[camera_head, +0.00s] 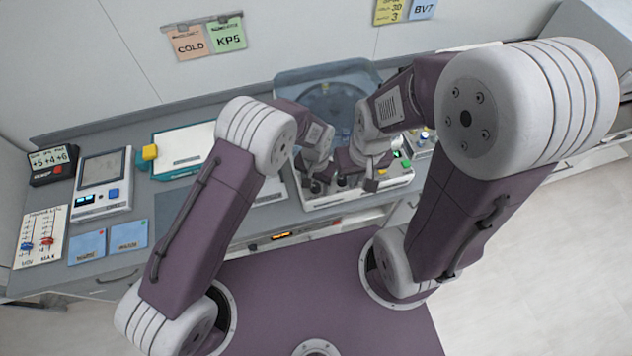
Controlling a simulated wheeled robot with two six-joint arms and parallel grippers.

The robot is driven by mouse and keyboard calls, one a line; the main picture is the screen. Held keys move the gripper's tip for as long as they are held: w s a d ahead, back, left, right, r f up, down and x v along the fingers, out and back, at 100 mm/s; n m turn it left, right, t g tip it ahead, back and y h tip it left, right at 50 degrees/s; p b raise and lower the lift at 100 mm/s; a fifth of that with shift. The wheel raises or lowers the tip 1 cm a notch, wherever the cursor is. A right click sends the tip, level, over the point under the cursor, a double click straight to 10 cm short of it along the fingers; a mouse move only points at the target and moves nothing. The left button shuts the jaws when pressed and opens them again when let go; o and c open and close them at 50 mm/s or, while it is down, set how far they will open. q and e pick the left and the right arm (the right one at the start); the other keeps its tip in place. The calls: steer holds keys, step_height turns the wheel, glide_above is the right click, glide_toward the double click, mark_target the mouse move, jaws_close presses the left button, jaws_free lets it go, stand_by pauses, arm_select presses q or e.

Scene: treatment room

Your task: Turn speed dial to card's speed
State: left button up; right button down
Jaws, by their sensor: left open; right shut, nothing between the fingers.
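A machine with a clear round-windowed lid (330,92) stands at the back of the bench. Its pale front panel (340,203) carries the controls, largely covered by my grippers, so I cannot read the speed dial or its setting. My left gripper (320,185) is open at the left part of the panel. My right gripper (370,184) is shut and empty at the right part of the panel. I cannot tell whether either touches a control.
Wall cards read COLD (190,42), KP5 (229,35) and BV7 (423,9). A display device (103,185), a dark box with numbers (53,164), a slider board (40,238) and blue cards (128,235) lie at left. A tray (185,150) lies left of the machine.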

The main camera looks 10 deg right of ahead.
arm_select(q)
steer(key=shift+c, duration=0.5)
steer(key=shift+w+a, duration=0.1)
steer(key=shift+w, duration=0.05)
jaws_close()
